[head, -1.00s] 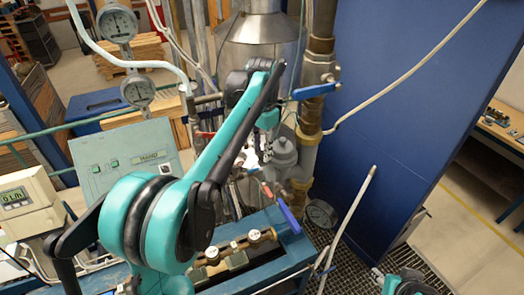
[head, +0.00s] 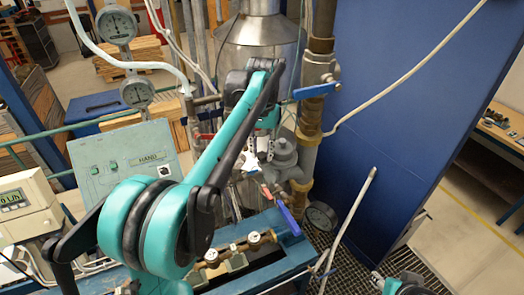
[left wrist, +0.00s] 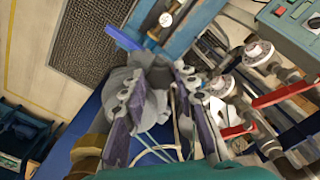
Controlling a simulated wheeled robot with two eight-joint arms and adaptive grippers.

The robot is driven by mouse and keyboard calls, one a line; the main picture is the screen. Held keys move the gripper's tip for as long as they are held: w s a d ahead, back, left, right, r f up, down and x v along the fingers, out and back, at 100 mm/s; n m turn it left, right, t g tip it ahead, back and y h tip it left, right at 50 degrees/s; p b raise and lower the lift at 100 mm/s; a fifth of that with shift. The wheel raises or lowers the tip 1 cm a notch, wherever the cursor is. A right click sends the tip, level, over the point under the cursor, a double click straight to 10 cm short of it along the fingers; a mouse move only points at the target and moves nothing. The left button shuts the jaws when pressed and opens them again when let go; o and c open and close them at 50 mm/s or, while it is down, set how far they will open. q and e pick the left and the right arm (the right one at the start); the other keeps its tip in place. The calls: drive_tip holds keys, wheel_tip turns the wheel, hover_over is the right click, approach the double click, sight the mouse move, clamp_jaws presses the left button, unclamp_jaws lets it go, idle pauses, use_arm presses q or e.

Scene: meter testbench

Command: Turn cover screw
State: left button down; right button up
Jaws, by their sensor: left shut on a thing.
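A grey metal housing with a rounded cap (head: 285,152) stands on the brass and grey pipework in the head view. It also shows in the left wrist view (left wrist: 150,72), behind my fingers. My left gripper (head: 255,162) comes down from above on the left side of this housing. In the left wrist view my left gripper (left wrist: 160,98) has a finger on each side of a grey part. It is shut on that part, which I take to be the cover screw; the fingers largely hide it. Part of my right arm shows at the bottom right of the head view, and its jaws cannot be made out.
A blue-handled valve lever (head: 315,90) is above the housing and another blue lever (head: 290,219) is below it. A blue bench (head: 290,250) with brass fittings lies below. A blue panel (head: 390,110) stands at the right.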

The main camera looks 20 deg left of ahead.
sight(262, 155)
idle(0.3)
use_arm(q)
drive_tip(key=c, duration=1.2)
unclamp_jaws()
drive_tip(key=shift+o, duration=0.2)
wheel_tip(262, 155, up, 12)
drive_tip(key=shift+f, duration=0.1)
